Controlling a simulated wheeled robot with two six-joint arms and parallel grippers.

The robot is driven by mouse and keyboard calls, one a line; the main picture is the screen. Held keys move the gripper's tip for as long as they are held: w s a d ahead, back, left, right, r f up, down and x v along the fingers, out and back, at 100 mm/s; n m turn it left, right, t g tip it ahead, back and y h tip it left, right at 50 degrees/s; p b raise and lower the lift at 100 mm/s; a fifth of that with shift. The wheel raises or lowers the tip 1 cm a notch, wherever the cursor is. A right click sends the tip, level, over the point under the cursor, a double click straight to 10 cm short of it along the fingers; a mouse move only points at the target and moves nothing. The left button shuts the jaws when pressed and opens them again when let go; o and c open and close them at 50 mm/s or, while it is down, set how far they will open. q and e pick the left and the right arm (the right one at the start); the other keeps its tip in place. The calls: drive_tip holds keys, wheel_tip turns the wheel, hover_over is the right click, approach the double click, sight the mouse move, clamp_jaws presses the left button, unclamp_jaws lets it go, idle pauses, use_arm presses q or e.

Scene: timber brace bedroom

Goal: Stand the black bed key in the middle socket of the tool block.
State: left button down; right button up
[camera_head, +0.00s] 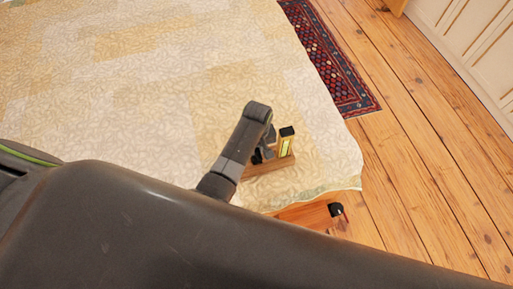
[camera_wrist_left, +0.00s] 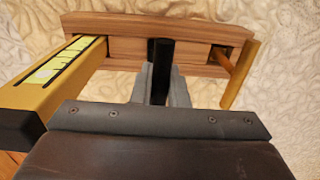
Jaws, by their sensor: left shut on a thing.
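The tool block (camera_head: 268,167) is a wooden bar on the quilt. It also spans the top of the left wrist view (camera_wrist_left: 195,28). My left gripper (camera_wrist_left: 160,82) is shut on the black bed key (camera_wrist_left: 160,55), a dark bar between its grey fingers. The key overlaps the middle of the block, between the tools at either end; I cannot tell whether its end is inside the socket. In the head view, my left gripper (camera_head: 267,147) is over the block, partly hidden by its own arm. My right gripper is not in view.
A yellow level (camera_head: 287,142) stands at one end of the block, at the left in the wrist view (camera_wrist_left: 60,75). A wooden stick (camera_wrist_left: 240,75) is at the other end. A wooden surface (camera_head: 304,215) lies past the quilt edge. The quilt (camera_head: 130,90) is otherwise clear.

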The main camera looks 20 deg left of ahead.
use_arm(q)
drive_tip(key=shift+f+b, duration=0.55)
drive_tip(key=shift+f, duration=1.05)
drive_tip(key=c, duration=1.3)
unclamp_jaws()
drive_tip(key=shift+c, duration=0.2)
drive_tip(key=shift+r, duration=0.1)
wheel_tip(320, 180, up, 17)
drive_tip(key=p, duration=1.6)
drive_tip(key=shift+d+r, duration=0.15)
